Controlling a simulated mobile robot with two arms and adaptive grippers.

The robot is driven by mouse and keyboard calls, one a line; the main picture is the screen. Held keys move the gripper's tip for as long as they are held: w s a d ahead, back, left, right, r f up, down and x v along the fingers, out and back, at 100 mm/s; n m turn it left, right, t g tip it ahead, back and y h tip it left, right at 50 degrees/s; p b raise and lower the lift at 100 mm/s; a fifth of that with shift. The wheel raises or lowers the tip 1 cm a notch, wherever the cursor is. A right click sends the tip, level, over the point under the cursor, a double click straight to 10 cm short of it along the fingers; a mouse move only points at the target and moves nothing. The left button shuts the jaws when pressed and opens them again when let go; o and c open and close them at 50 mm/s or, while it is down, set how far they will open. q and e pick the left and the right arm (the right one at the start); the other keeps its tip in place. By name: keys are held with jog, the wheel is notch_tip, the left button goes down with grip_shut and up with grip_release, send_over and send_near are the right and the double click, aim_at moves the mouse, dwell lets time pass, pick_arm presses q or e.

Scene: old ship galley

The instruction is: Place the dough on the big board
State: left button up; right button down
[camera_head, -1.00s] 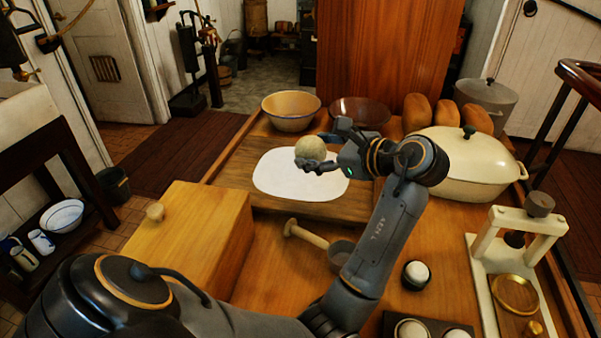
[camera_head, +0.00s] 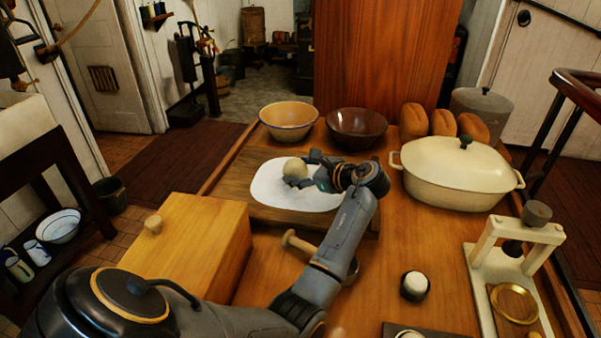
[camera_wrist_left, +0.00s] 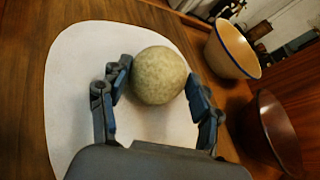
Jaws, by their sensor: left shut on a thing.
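The dough (camera_head: 295,170) is a pale, speckled ball. My left gripper (camera_head: 303,174) is shut on it, with a finger on either side in the left wrist view, where the dough (camera_wrist_left: 159,75) shows between the fingertips. The dough is over the white floured patch (camera_head: 270,190) of the big board (camera_head: 232,182), a wide wooden board at the back of the table. It is low over the patch; I cannot tell whether it touches. My right gripper is not in view.
A yellow bowl (camera_head: 289,122) and a brown bowl (camera_head: 356,127) stand behind the board. A cream lidded pot (camera_head: 455,175) and several loaves (camera_head: 443,123) are to the right. A wooden box (camera_head: 195,240) stands front left. A wooden-handled tool (camera_head: 298,242) lies partly behind my arm.

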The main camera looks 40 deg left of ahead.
pick_arm(q)
jog(key=shift+f, duration=0.35)
jog(key=o, duration=1.3)
jog(key=shift+f, duration=0.15)
jog(key=shift+d+r, duration=0.2)
jog(key=v, duration=1.1)
jog(key=shift+s+d+r, duration=0.1)
jog(key=shift+d+r, duration=0.05)
jog(key=shift+d, duration=0.15)
